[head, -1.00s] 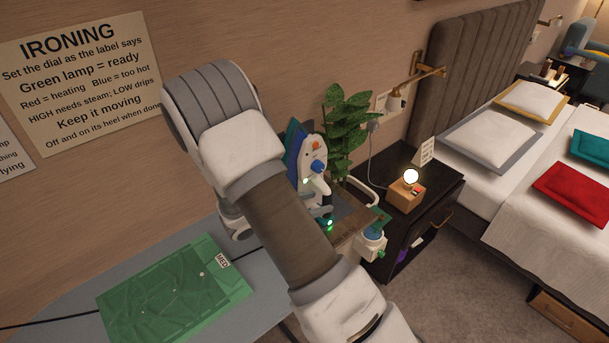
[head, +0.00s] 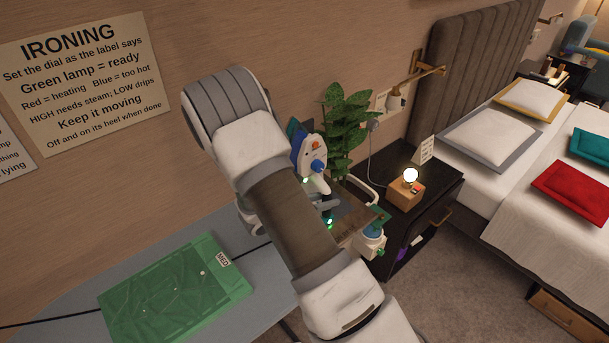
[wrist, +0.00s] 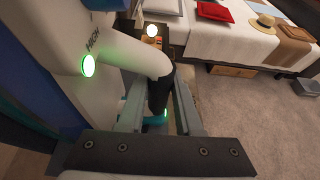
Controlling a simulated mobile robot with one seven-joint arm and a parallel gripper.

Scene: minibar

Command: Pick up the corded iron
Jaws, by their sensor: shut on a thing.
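The corded iron (head: 310,160) is white and blue with a small orange-red part, and stands upright at the far end of the ironing board, partly behind my arm. In the wrist view its white body (wrist: 120,55) is close up, with the word HIGH and a lit green lamp. My gripper (head: 328,205) is at the iron's handle, mostly hidden by my arm in the head view. In the wrist view my gripper (wrist: 158,108) has its fingers on both sides of the dark handle part and is shut on it. Whether the iron's base touches anything is hidden.
A green folded garment (head: 178,285) with a MED tag lies on the grey-blue ironing board (head: 70,290). A dark cord crosses the board. A leafy plant (head: 347,120) stands behind the iron. A black nightstand (head: 440,185) with a lamp (head: 408,188) is to the right.

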